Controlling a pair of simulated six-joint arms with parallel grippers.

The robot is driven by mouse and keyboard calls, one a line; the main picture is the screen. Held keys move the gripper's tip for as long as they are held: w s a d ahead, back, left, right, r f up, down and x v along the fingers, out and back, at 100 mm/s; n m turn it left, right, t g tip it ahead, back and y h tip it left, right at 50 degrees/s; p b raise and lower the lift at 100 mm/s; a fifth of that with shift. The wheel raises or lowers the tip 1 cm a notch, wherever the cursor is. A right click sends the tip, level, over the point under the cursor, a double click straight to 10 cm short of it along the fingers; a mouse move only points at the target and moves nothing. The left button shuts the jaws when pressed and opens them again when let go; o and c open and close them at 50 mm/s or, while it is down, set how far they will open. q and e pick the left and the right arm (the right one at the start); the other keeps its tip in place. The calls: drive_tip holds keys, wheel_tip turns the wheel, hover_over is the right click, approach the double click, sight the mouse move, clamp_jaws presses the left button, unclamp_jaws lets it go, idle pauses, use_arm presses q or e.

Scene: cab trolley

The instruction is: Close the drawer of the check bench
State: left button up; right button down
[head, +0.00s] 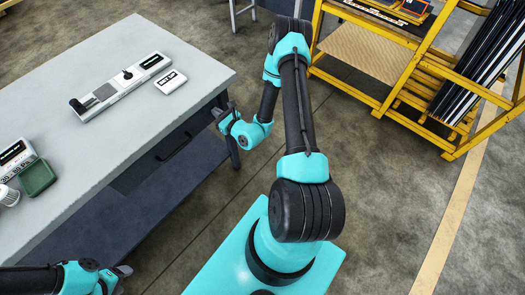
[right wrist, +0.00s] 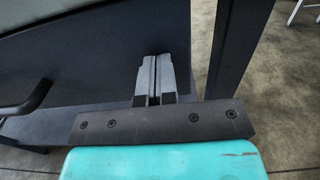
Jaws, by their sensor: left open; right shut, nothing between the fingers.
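The check bench (head: 120,50) has a light grey top and stands on the left in the head view. Its dark drawer (head: 136,176) sits under the front edge, with a black bar handle (head: 175,147). I cannot tell how far the drawer stands out. The right wrist view shows a dark front panel and the handle (right wrist: 28,100) at left. My right gripper (head: 222,110) is shut and empty, near the right end of the drawer front; its fingertips (right wrist: 157,62) show against the dark panel, contact unclear. My left gripper (head: 124,271) is open and empty, low before the bench.
On the bench top lie a long grey device (head: 120,87), a small white box (head: 171,82), a green tray (head: 38,177) and a white labelled box (head: 16,158). A dark bench leg (right wrist: 236,50) stands right of my right gripper. A yellow rack (head: 400,100) stands at the right.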

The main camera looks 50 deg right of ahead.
drive_tip(key=shift+w+d+r, duration=0.1)
drive_tip(key=shift+w+d, duration=0.15)
drive_tip(key=shift+w, duration=0.05)
drive_tip(key=shift+s+a, duration=0.1)
drive_tip(key=s+a, duration=0.1)
drive_tip(key=s, duration=1.3)
drive_tip(key=shift+s, duration=0.2)
drive_tip(key=shift+a, duration=0.1)
